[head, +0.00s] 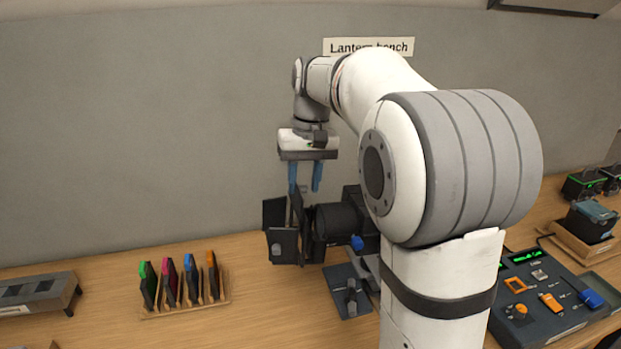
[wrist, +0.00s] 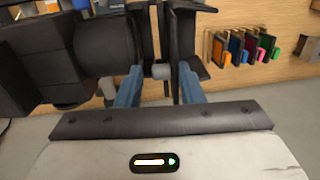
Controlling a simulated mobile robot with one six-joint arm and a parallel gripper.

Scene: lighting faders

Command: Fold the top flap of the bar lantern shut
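The bar lantern (head: 336,222) is a dark cylinder lying on its side on the bench, with black flaps at its left end. One left flap (head: 284,245) hangs to the side, and a thin upright flap (head: 297,212), apparently the top one, stands below my gripper. My gripper (head: 304,188) points down over the flaps, its blue fingers spread apart. In the wrist view the fingers (wrist: 158,90) stand either side of a small grey knob (wrist: 161,72) and a dark plate edge. I cannot tell whether either finger touches it.
A wooden rack (head: 186,309) with several coloured-tab panels stands on the bench to the left, beside a grey box (head: 38,292). A dark control panel (head: 545,295) lies at the right. My own arm hides part of the lantern.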

